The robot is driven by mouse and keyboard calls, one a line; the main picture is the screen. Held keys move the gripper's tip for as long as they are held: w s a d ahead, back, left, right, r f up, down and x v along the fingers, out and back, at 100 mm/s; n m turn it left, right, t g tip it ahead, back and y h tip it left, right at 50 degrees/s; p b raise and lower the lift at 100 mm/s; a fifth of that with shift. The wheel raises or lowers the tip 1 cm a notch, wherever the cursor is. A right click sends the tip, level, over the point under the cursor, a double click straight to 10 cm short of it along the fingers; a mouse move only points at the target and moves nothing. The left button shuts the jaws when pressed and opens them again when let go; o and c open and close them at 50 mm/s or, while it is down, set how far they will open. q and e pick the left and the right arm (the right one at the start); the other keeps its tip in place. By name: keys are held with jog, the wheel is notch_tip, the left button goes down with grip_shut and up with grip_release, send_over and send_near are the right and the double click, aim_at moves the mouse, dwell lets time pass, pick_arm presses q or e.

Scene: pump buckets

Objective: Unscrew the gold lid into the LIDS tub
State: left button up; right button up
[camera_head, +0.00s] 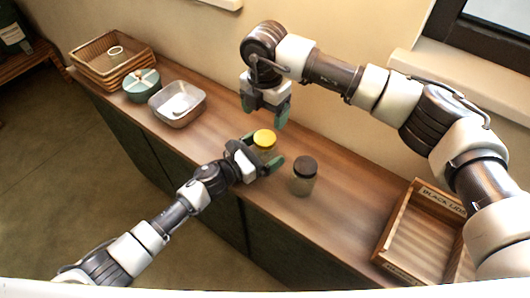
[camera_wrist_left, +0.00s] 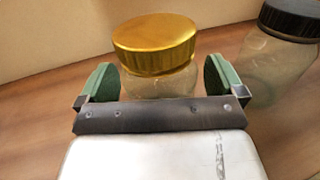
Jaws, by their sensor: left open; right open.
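A glass jar with a gold lid (camera_head: 264,138) stands upright on the wooden counter. In the left wrist view the gold lid (camera_wrist_left: 155,42) sits on the jar's clear body (camera_wrist_left: 160,84), straight ahead. My left gripper (camera_head: 263,153) is open, with its green fingers on either side of the jar's body, below the lid. I cannot tell whether they touch the glass. My right gripper (camera_head: 265,106) is open and empty, above and behind the jar, pointing down. A wooden crate (camera_head: 395,217) at the right has a label partly reading "BLACK LI"; no tub clearly marked LIDS is readable.
A jar with a dark lid (camera_head: 304,176) stands close to the right of the gold-lidded jar. The counter (camera_head: 345,200) is clear between the dark-lidded jar and the crate.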

aim_at(265, 137)
pick_arm(q)
jog(key=c, duration=1.8)
pick_arm(e)
jog(key=shift+r, duration=0.1)
jog(key=shift+f, duration=4.1)
jog(key=shift+c, duration=0.4)
